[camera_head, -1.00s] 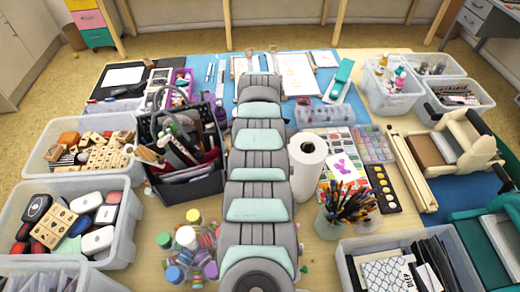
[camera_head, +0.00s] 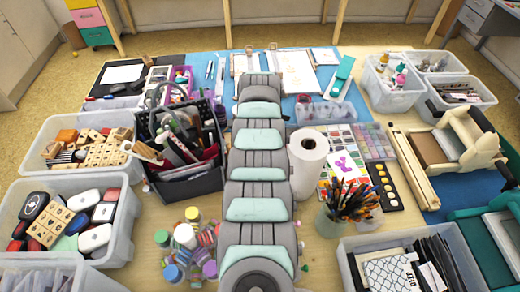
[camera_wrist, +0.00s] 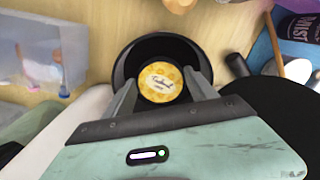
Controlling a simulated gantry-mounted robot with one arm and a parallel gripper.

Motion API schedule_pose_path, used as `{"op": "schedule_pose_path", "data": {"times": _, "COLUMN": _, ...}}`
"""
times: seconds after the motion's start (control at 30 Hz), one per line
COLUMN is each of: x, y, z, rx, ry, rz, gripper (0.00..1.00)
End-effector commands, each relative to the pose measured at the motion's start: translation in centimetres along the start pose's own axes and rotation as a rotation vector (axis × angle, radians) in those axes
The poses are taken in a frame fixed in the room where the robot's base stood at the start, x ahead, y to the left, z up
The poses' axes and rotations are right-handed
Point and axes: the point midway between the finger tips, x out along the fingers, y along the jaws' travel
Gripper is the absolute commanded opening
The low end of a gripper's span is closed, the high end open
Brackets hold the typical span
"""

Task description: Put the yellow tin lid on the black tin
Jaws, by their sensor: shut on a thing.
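The yellow tin lid (camera_wrist: 161,82) is a small round disc with a printed label, held between the two fingertips of my gripper (camera_wrist: 162,90) in the wrist view. A wider round black thing, perhaps the black tin (camera_wrist: 160,47), shows around and behind the lid. The lid lies toward its near side in the picture. I cannot tell whether the lid touches it or is above it. The near part of the black thing is hidden by the fingers and gripper body. In the head view my arm covers the middle of the table, and neither lid nor gripper shows.
In the wrist view, a clear box (camera_wrist: 78,45) stands left, and a dark printed container (camera_wrist: 300,27) is at upper right. In the head view, a black caddy (camera_head: 192,180) and jars (camera_head: 187,236) are left of my arm; a paper roll (camera_head: 307,165) is right.

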Motion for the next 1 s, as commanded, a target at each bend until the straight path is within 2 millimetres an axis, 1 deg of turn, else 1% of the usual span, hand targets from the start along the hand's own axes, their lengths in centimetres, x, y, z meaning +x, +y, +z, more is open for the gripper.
{"op": "schedule_pose_path", "data": {"times": 0.57, "x": 0.95, "y": -0.01, "z": 0.01, "rx": 0.000, "ry": 0.000, "rz": 0.000, "gripper": 0.28}}
{"op": "schedule_pose_path", "data": {"times": 0.6, "x": 0.85, "y": -0.01, "z": 0.00, "rx": 0.000, "ry": 0.000, "rz": 0.000, "gripper": 0.69}}
{"op": "schedule_pose_path", "data": {"times": 0.87, "x": 0.83, "y": -0.01, "z": 0.00, "rx": 0.000, "ry": 0.000, "rz": 0.000, "gripper": 0.90}}
{"op": "schedule_pose_path", "data": {"times": 1.0, "x": 0.83, "y": 0.00, "z": 0.00, "rx": 0.000, "ry": 0.000, "rz": 0.000, "gripper": 0.91}}
